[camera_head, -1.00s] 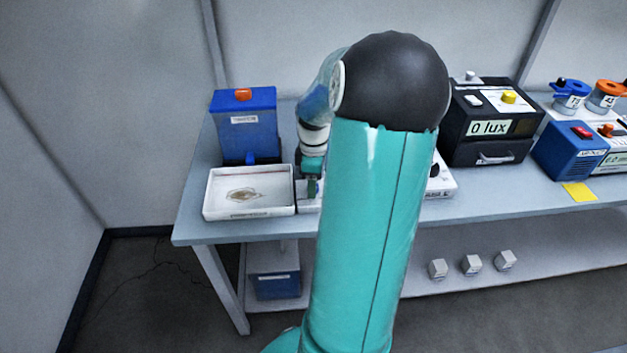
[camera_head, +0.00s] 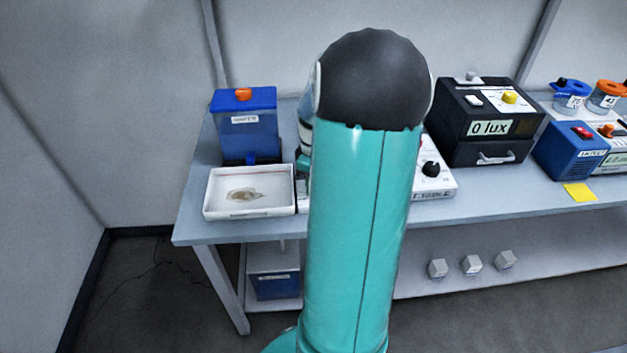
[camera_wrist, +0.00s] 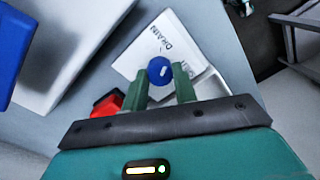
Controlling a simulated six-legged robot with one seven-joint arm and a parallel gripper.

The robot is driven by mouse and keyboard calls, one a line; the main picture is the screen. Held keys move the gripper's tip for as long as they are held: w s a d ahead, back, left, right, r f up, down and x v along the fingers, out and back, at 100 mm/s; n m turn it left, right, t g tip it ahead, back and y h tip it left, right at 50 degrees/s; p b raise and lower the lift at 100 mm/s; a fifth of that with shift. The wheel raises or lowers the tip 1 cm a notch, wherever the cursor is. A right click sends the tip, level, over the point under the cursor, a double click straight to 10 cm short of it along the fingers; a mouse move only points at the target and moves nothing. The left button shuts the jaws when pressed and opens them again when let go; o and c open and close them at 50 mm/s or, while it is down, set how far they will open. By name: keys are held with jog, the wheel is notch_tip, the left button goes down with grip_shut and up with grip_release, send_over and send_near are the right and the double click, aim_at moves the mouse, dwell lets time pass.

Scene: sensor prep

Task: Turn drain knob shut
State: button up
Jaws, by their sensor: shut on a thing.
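The drain knob (camera_wrist: 160,68) is round and blue with a short white mark on its top. It stands on a white plate (camera_wrist: 146,54) with the printed word DRAIN. My gripper (camera_wrist: 162,82) is shut on this knob, one green finger on each side. Part of the plate is hidden behind the fingers. In the head view, my own arm hides the knob and the gripper.
A red part (camera_wrist: 108,102) lies close left of the fingers. A white tray (camera_head: 248,213) and a blue container (camera_head: 249,135) stand at the bench's left. A panel with a black knob (camera_head: 431,169) and a black lux box (camera_head: 485,153) stand to the right.

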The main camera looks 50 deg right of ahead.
jog(key=m, duration=0.7)
jog(key=shift+r, duration=0.1)
jog(key=m, duration=0.4)
jog(key=shift+m, duration=1.7)
jog(key=shift+s, duration=0.1)
jog(key=o, duration=1)
jog(key=r, duration=1.3)
jog(key=shift+s+d+r, duration=0.1)
jog(key=shift+s+r, duration=0.15)
jog(key=shift+r, duration=0.15)
